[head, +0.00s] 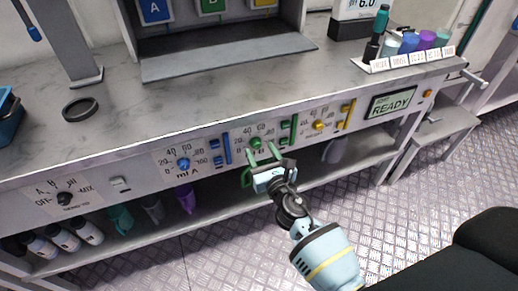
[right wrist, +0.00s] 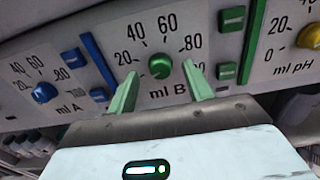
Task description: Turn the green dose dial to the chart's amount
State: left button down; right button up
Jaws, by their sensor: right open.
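The green dose dial (head: 257,143) is on the front panel of the bench, on the plate marked ml B. In the right wrist view the green dial (right wrist: 160,66) sits under a scale with 20, 40, 60 and 80. My right gripper (head: 263,153) is open just in front of it. In the right wrist view its two green fingers (right wrist: 160,88) stand to the left and right of the dial, apart from each other. Whether they touch the dial I cannot tell. No chart with amounts is readable. My left gripper is not in view.
A blue dial (head: 183,164) is left of the green one, a yellow dial (head: 318,125) right of it. Green buttons and a bar (right wrist: 231,47) are close to the right finger. A READY display (head: 392,101) is farther right. Bottles (head: 87,231) stand on the lower shelf.

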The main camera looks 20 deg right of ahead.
jog(key=shift+w, duration=1)
jog(key=shift+c, duration=0.9)
jog(key=c, duration=0.8)
jog(key=shift+o, duration=0.2)
